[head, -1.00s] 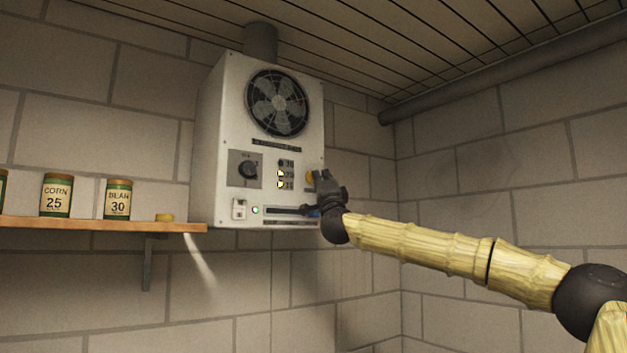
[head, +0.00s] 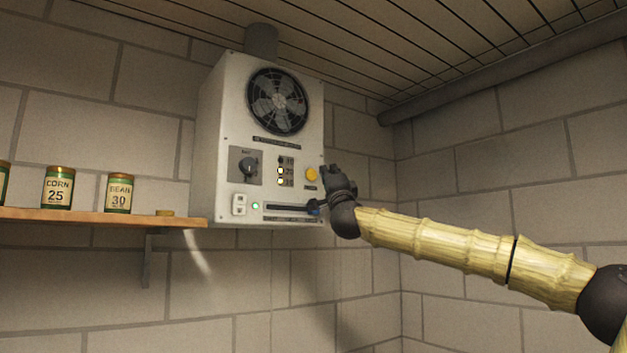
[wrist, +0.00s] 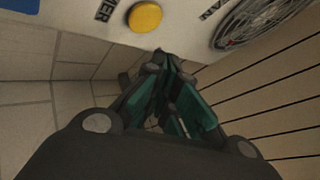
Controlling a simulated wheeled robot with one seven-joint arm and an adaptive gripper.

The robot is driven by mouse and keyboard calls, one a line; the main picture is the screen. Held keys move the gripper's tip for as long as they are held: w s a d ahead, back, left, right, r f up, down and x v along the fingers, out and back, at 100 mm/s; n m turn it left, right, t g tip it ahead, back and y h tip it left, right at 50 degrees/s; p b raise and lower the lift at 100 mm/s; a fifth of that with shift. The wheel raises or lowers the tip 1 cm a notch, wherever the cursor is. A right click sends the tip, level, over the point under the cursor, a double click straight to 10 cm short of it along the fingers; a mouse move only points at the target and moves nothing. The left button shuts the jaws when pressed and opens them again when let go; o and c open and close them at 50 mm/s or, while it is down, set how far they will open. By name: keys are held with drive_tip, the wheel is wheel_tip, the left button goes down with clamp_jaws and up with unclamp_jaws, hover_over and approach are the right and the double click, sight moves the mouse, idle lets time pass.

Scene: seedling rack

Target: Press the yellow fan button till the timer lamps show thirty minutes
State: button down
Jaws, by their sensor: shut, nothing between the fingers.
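The yellow fan button (head: 312,174) is on the right of the white fan box's (head: 219,150) front panel, in full view. It also shows at the top of the wrist view (wrist: 145,17). My gripper (head: 335,172) is shut and empty, just right of the button and apart from it. In the wrist view the closed fingertips (wrist: 160,54) lie below the button. The timer lamps (head: 281,171) stand in a column left of the button. The lower two are lit and the top one looks dark; their labels are too small to read surely.
The panel also has a dark knob (head: 248,167), a white switch (head: 239,205), a green light (head: 256,206) and a slider slot (head: 285,208) with a blue-tipped handle near my gripper. A shelf (head: 100,217) at left holds corn (head: 58,188) and bean (head: 119,195) tins.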

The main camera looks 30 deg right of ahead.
drive_tip(key=shift+s+d+b, duration=0.1)
drive_tip(key=shift+s+b, duration=0.45)
drive_tip(key=shift+s, duration=0.7)
idle(1.2)
